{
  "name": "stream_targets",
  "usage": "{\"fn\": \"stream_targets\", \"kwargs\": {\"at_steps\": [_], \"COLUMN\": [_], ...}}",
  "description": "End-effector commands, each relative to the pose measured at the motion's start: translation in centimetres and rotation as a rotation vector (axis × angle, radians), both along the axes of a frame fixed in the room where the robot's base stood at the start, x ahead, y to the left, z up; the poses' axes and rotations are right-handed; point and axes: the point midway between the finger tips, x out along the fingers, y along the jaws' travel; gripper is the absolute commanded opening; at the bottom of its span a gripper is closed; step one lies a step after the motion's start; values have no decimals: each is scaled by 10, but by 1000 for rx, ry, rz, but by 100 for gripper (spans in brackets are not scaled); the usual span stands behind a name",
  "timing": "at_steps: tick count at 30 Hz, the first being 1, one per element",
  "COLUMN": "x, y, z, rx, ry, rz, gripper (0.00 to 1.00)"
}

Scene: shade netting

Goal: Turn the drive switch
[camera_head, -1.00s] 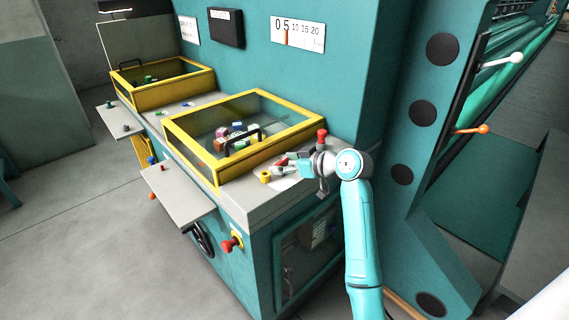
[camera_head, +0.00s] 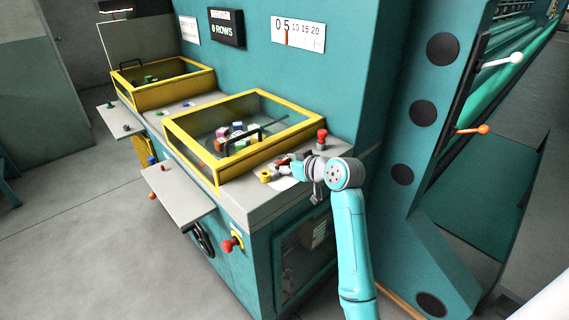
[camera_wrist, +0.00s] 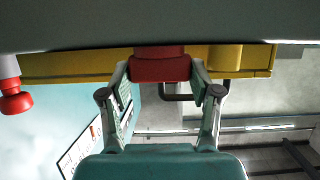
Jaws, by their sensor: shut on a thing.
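The drive switch, a red knob (camera_head: 283,161), sits on the grey worktop close to the near corner of the front yellow-framed box. In the wrist view the red knob (camera_wrist: 160,68) is between my two fingertips, which touch its sides. My gripper (camera_head: 286,166) is shut on it; it also shows in the wrist view (camera_wrist: 161,78). The fingers and wrist hide part of the knob in the head view. Its base and pointer direction cannot be made out.
A red-topped post (camera_head: 322,137) stands just behind my gripper, and a yellow knob (camera_head: 265,177) lies to its left. The yellow-framed clear box (camera_head: 187,157) is close by. A red stop button (camera_head: 230,244) is on the front panel. A display (camera_head: 227,28) reads "0 ROWS".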

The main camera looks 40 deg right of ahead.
Motion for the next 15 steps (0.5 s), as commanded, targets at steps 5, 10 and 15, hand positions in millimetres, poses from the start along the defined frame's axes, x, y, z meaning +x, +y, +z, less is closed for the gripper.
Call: {"fn": "stream_targets", "kwargs": {"at_steps": [5,10,15], "x": [1,1,2], "y": [6,7,9], "z": [-1,-1,-1], "rx": [-1,1,1], "ry": [1,2,3], "rz": [-156,-316,-467], "gripper": [28,28,28]}}
